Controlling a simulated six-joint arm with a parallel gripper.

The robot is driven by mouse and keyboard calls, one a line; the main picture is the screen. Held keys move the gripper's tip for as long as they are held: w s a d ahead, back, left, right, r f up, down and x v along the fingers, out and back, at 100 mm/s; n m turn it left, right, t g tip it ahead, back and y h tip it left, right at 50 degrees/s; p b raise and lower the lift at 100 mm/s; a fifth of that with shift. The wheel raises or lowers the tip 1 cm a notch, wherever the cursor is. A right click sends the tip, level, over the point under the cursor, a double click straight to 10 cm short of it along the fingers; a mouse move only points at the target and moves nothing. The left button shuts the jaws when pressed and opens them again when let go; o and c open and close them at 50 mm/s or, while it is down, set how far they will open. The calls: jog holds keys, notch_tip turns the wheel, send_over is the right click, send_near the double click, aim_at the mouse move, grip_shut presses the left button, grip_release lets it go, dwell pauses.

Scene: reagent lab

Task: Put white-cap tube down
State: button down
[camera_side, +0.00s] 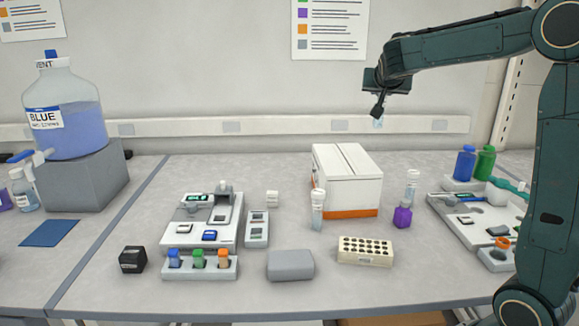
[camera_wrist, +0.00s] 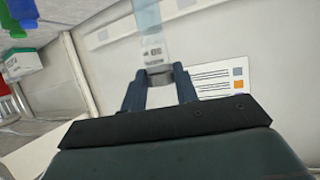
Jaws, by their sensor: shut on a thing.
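My gripper (camera_side: 377,108) is high above the bench, over the right part of the white box, in the side view. It is shut on a clear, bluish tube (camera_side: 378,122), whose end shows just below the jaws. In the wrist view the tube (camera_wrist: 150,35) sticks out from between the fingers (camera_wrist: 160,82), with a white label bearing dark print. Its cap is not clear in either view. Another clear tube with a pale cap (camera_side: 317,212) stands upright before the box, and a similar one (camera_side: 412,180) stands behind the purple block.
The white box (camera_side: 347,170) with an orange base stands mid-bench. A cream rack (camera_side: 365,250) with dark holes lies in front, beside a grey block (camera_side: 290,265). The purple block (camera_side: 402,216) and a tray (camera_side: 470,228) are at right.

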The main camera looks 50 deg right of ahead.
jog(key=w+a+r+n+t+y, duration=0.2)
jog(key=w+a+r+n+t, duration=0.1)
jog(key=w+r, duration=0.6)
jog(key=shift+w+a+r+n, duration=0.3)
jog(key=shift+w+a+r, duration=0.15)
jog(key=shift+w, duration=0.2)
jog(key=shift+f, duration=0.1)
notch_tip(320, 180, down, 20)
dwell(0.5)
jog(key=shift+f, duration=0.1)
jog(key=c, duration=1.1)
grip_release()
